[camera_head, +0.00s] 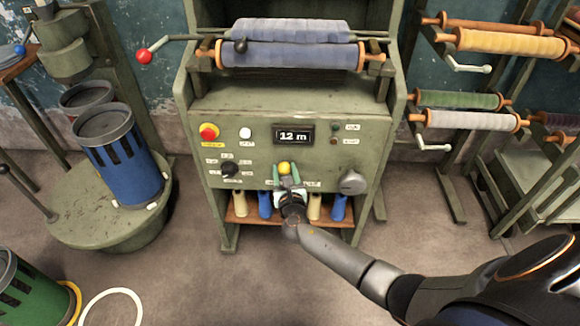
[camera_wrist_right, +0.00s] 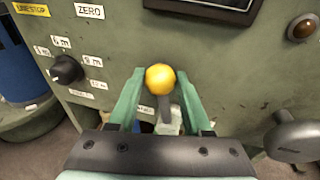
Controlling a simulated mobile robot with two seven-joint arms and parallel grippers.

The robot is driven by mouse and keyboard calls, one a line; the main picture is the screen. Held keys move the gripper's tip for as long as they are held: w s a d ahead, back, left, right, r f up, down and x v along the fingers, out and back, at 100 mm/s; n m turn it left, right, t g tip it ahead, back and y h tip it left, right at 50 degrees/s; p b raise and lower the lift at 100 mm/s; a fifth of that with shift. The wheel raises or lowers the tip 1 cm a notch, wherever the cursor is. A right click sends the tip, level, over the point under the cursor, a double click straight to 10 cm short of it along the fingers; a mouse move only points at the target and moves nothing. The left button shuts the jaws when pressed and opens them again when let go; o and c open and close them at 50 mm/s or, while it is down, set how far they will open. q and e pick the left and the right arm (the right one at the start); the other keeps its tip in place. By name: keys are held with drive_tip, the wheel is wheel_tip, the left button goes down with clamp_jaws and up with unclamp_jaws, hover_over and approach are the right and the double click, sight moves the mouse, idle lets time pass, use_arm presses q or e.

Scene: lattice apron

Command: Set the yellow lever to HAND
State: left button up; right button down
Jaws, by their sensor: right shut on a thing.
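The yellow lever (camera_head: 285,168) is a short dark stalk with a round yellow knob, low in the middle of the green machine's front panel. In the right wrist view its yellow knob (camera_wrist_right: 160,79) sits between the two green fingers, and the dark stalk runs down below it. My right gripper (camera_head: 288,180) reaches up to the panel from below and is shut on the lever. It also fills the lower right wrist view (camera_wrist_right: 161,100). The labels beside the lever are partly hidden by the gripper, and I cannot read HAND. My left gripper is not in view.
The panel holds a red button (camera_head: 209,131), a white button (camera_head: 245,133), a display reading 12 m (camera_head: 294,135), a black selector knob (camera_head: 230,169) and a grey knob (camera_head: 352,182). Cloth rolls (camera_head: 290,55) lie above. Yellow and blue spools (camera_head: 264,204) stand on a shelf below.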

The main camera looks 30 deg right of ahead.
drive_tip(key=shift+w+a+n+p, duration=0.25)
drive_tip(key=shift+a+n+p, duration=0.05)
drive_tip(key=shift+a+n, duration=0.2)
drive_tip(key=shift+w+a+f+n+g, duration=0.2)
drive_tip(key=shift+a+f+n+g, duration=0.1)
drive_tip(key=shift+n, duration=0.1)
drive_tip(key=shift+c, duration=1.8)
unclamp_jaws()
drive_tip(key=shift+a+p, duration=0.1)
drive_tip(key=shift+p, duration=0.25)
drive_tip(key=p+v, duration=0.3)
drive_tip(key=v, duration=0.9)
drive_tip(key=shift+s+p, duration=0.2)
drive_tip(key=shift+p, duration=0.15)
